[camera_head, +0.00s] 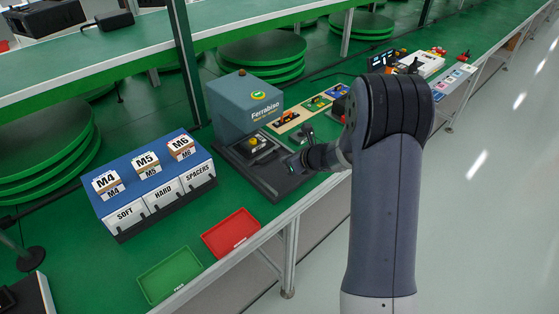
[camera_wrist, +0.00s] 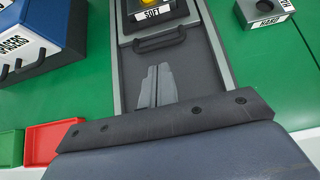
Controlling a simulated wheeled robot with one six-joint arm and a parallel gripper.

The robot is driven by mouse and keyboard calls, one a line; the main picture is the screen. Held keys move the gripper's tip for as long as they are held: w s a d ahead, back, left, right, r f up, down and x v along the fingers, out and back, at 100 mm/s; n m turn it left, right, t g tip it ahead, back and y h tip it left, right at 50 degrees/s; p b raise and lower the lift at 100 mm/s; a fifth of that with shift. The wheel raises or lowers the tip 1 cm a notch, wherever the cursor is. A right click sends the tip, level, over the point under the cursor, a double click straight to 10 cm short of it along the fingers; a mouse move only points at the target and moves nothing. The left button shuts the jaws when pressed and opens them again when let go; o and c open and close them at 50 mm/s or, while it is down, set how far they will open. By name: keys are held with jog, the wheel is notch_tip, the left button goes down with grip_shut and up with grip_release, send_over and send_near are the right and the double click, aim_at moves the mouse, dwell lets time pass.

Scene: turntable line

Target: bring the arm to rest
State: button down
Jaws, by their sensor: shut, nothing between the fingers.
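My gripper (camera_head: 292,165) is at the end of my arm, low over the front part of the grey press's dark base (camera_head: 283,188). In the wrist view my gripper's two grey fingers (camera_wrist: 157,72) lie together with nothing between them. They point along the base toward a black handle (camera_wrist: 158,41). Beyond the handle a yellow part sits in a holder with a SOFT label (camera_wrist: 152,13). My arm is bent and reaches in from the right of the head view. Whether the fingers touch the base cannot be told.
The blue-topped bin unit (camera_head: 158,180) with SOFT, HARD and SPACERS drawers stands left of the press (camera_head: 240,104). A red tray (camera_head: 231,233) and a green tray (camera_head: 170,274) lie at the bench front. A grey HARD block (camera_wrist: 265,10) is right of the base. The aisle floor is clear.

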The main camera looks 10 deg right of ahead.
aim_at(278, 168)
jog(key=v, duration=0.5)
jog(key=shift+f, duration=0.1)
jog(key=x, duration=1)
jog(key=shift+w+a+f, duration=0.2)
jog(key=shift+w, duration=0.1)
jog(key=shift+s, duration=0.1)
